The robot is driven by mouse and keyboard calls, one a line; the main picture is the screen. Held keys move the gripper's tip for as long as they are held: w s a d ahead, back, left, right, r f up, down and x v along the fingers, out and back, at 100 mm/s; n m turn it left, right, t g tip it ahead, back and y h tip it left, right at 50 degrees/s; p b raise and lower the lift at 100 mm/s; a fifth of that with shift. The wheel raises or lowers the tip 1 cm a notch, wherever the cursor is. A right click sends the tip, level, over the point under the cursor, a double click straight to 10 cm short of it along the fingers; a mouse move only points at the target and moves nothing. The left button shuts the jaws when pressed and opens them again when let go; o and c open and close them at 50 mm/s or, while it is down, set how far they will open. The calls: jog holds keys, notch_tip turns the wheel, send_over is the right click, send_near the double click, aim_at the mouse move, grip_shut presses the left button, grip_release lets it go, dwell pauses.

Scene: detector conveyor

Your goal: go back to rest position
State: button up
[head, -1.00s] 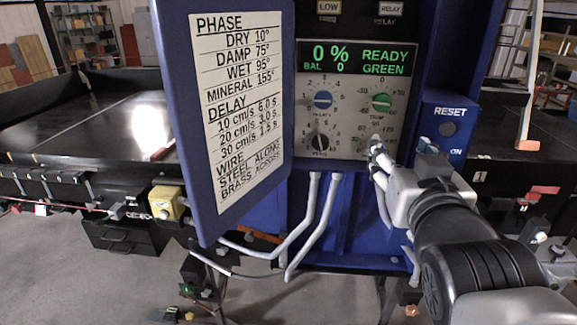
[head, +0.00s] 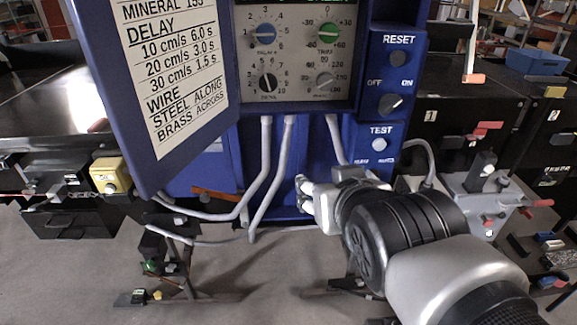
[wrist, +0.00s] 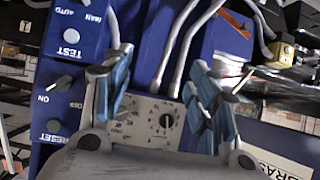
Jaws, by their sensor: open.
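My gripper (head: 304,194) is in front of the lower part of the blue control cabinet, below its grey dial panel. In the wrist view my gripper (wrist: 165,95) shows two blue-padded fingers spread apart with nothing between them. The panel also shows upside down in the wrist view (wrist: 145,125), beyond the fingers. I cannot judge the exact gap between fingers and cabinet.
An open blue door (head: 150,165) with a printed chart stands left of the panel. Grey conduits (head: 262,180) run down below it. RESET, OFF/ON and TEST controls (head: 390,100) are on the right. A grey box with red knobs (head: 485,205) stands further right. Floor shows below.

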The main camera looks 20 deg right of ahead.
jog(key=shift+s+a+f, duration=0.15)
jog(key=shift+s+f, duration=0.05)
jog(key=shift+f, duration=0.25)
jog(key=s+a+f+n+g+y+b, duration=0.1)
jog(key=s+a+f+g+b, duration=0.2)
jog(key=s+f, duration=0.3)
jog(key=s+a+f+n+g+y+b, duration=0.1)
jog(key=s+a+f+g+b, duration=0.2)
jog(key=s+f, duration=0.3)
notch_tip(320, 180, down, 3)
jog(key=shift+a+f+g+b, duration=0.2)
jog(key=shift+g+b, duration=0.1)
jog(key=shift+g, duration=0.2)
